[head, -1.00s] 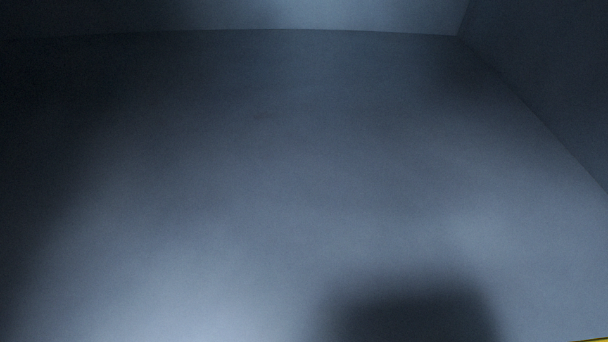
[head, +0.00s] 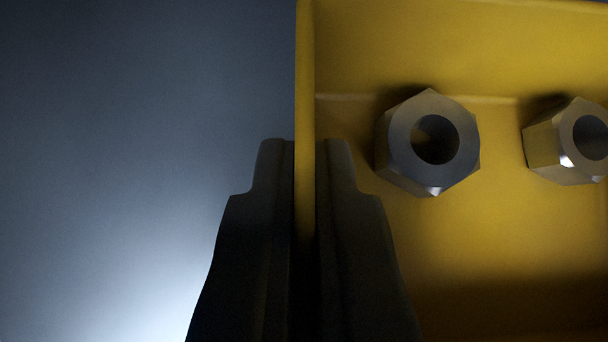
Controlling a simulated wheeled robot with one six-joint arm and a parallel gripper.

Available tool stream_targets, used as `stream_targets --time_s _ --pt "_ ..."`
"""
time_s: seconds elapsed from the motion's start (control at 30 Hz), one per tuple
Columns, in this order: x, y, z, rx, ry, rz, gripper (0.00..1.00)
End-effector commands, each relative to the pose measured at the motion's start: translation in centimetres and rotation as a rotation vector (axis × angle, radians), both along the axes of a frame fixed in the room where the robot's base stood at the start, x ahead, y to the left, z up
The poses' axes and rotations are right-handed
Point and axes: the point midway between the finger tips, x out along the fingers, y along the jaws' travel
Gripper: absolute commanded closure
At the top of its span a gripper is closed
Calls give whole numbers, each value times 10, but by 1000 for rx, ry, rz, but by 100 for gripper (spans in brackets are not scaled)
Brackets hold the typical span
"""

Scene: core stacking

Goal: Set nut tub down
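The yellow nut tub (head: 440,45) fills the right half of the view, seen from above and cut off at the right edge. Two grey metal hex nuts lie inside it, one nut (head: 398,160) near the left wall and another nut (head: 546,150) at the right edge. My gripper (head: 305,148) has one dark finger outside the tub's left wall and one inside it. The fingers are shut on that wall, which fills the gap between them. The underside of the tub is hidden, so I cannot tell whether it touches the surface below.
A plain grey-blue surface (head: 130,160) lies to the left of the tub, with a bright patch at the lower left. No other objects show on it, and that side is clear.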

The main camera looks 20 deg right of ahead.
Motion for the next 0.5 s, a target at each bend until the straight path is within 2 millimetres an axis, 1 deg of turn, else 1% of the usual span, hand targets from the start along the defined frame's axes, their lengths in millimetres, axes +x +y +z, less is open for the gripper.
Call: stream_targets --time_s 0.03,0.1,0.47,0.5 --pt "0 0 -6 -1 0 1 100" --pt "0 0 -10 0 -1 -1 100" --pt "0 0 -13 0 -1 -1 100" --pt "0 0 -12 0 -1 -1 89"
